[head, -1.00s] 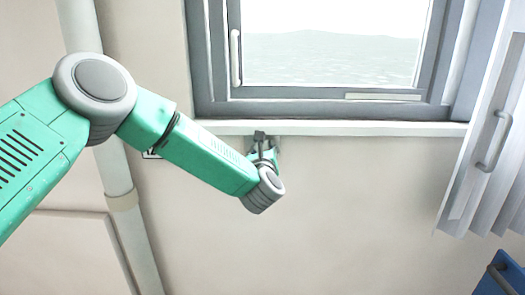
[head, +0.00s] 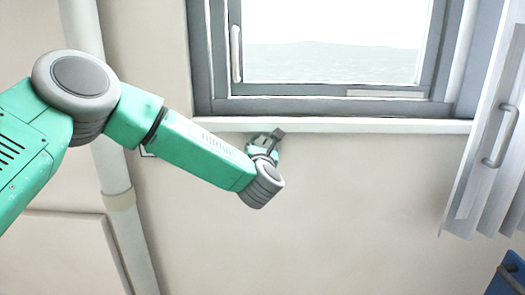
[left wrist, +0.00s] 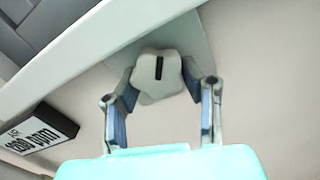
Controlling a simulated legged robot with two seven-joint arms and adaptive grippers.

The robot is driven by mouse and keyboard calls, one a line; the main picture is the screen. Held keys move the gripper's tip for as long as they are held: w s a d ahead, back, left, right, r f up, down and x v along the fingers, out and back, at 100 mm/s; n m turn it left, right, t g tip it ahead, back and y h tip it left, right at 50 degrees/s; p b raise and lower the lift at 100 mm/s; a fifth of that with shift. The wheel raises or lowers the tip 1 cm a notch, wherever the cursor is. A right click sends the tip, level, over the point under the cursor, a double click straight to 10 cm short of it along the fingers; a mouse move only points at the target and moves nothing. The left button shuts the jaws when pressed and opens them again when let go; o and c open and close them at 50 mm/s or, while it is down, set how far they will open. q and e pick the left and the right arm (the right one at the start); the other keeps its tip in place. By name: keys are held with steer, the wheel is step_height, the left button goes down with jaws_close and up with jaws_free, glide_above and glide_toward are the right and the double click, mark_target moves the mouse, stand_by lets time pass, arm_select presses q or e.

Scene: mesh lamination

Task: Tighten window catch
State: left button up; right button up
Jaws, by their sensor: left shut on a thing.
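The window catch shows in the left wrist view as a pale lobed knob (left wrist: 158,78) with a dark slot, on a light plate (left wrist: 193,42) just under the sill. My left gripper (left wrist: 160,88) is shut on the knob, with one finger on each side of it. In the head view my left gripper (head: 266,142) is just under the window sill, and the knob is mostly hidden behind it. The grey-framed window (head: 330,92) is above. My right gripper is not in view.
The white sill (head: 350,126) runs right above the gripper. A small black and white sign (left wrist: 40,138) is on the wall to the left. A pale pipe (head: 118,200) stands at left, a slatted blind (head: 480,170) at right. The wall below is clear.

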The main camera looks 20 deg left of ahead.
arm_select(q)
steer(key=shift+r, duration=0.15)
stand_by(0.3)
steer(key=o, duration=1.2)
steer(key=shift+s+d, duration=0.1)
steer(key=shift+s, duration=0.1)
steer(key=v, duration=1.1)
steer(key=shift+s+d, duration=0.1)
steer(key=shift+s, duration=0.1)
